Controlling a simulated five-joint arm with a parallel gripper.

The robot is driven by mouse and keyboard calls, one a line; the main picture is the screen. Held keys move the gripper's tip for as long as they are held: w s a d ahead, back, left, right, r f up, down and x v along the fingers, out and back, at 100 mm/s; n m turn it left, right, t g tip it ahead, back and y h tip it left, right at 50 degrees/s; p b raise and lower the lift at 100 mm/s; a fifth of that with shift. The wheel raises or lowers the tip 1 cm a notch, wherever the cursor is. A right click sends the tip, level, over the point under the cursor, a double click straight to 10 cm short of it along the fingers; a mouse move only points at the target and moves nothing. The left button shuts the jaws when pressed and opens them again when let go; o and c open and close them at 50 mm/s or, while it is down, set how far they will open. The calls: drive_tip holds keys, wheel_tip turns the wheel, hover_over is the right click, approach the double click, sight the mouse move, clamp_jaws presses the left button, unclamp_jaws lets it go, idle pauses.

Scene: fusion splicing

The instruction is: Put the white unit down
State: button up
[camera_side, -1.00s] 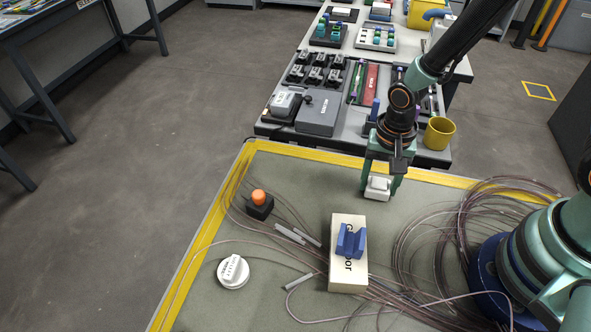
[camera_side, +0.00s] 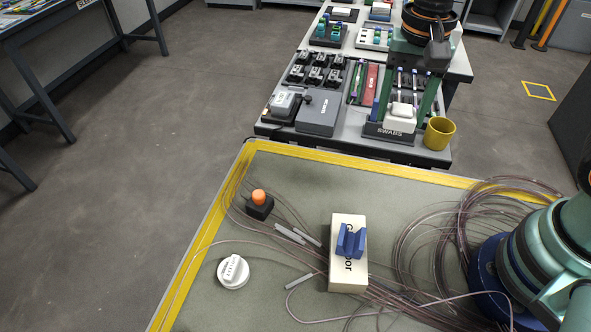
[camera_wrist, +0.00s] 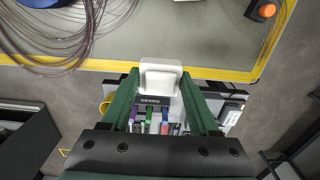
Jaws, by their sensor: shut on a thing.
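The white unit (camera_side: 400,119) is a small pale block with rounded edges. My gripper (camera_side: 403,108) is shut on it, with one green finger on each side. In the side view the unit shows in front of the SWABS rack, on the far bench. In the wrist view the white unit (camera_wrist: 160,76) sits between the fingertips, with yellow table edging and bench items behind it. It appears held in the air; its exact height is hard to tell.
The near table holds a cream box (camera_side: 347,278) with a blue cradle (camera_side: 351,240), a white dial (camera_side: 233,271), an orange-topped black block (camera_side: 259,205) and loose fibre coils. A yellow cup (camera_side: 439,133) stands right of the SWABS rack (camera_side: 388,133). The near table's upper middle is clear.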

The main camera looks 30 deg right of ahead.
drive_tip(key=shift+r, duration=0.45)
hover_over(311, 181)
wheel_tip(311, 181, down, 19)
drive_tip(key=shift+f, duration=0.15)
drive_tip(key=shift+f, duration=0.1)
drive_tip(key=o, duration=1.3)
drive_tip(key=shift+o, duration=0.2)
